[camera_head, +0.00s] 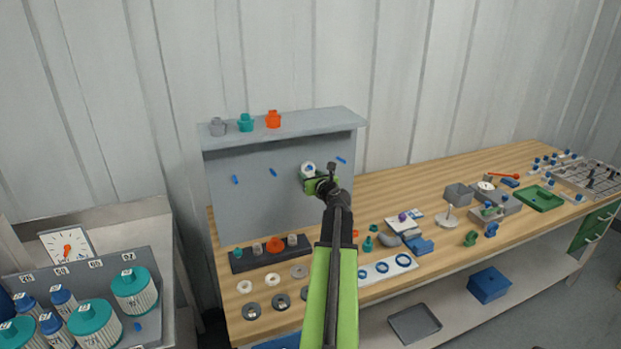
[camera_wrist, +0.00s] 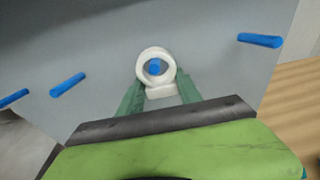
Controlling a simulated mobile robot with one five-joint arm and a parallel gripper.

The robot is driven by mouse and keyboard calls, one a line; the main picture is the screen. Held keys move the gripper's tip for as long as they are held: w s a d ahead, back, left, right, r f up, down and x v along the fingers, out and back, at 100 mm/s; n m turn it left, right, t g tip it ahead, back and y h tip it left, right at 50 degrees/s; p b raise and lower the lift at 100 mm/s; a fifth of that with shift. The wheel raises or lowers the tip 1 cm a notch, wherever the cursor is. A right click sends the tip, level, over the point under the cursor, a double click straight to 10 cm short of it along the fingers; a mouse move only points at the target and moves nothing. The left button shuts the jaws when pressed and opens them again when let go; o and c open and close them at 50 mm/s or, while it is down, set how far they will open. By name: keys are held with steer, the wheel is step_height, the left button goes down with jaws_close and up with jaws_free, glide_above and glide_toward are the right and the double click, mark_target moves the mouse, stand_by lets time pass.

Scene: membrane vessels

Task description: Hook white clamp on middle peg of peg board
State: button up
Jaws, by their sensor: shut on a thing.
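The white clamp (camera_wrist: 155,52) is a ring with a short block below it. My gripper (camera_wrist: 158,88) is shut on that block, with its green fingers on either side and the ring standing above them. A blue peg (camera_wrist: 155,67) shows through the ring's hole; I cannot tell whether the ring is around it or in front of it. Other blue pegs stick out of the grey peg board (camera_head: 255,205), two to the left and one to the right (camera_wrist: 260,40). In the head view the clamp (camera_head: 308,168) and my gripper (camera_head: 312,183) are at the board's right half.
A shelf (camera_head: 290,123) with small coloured fittings tops the board. A dark rack (camera_head: 242,263) with fittings and several washers lie on the wooden bench below. Trays and parts crowd the bench to the right. A side bench with teal-capped filters (camera_head: 133,282) stands at left.

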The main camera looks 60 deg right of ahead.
stand_by(0.4)
steer(key=o, duration=1.5)
steer(key=shift+c, duration=0.2)
steer(key=shift+a, duration=0.1)
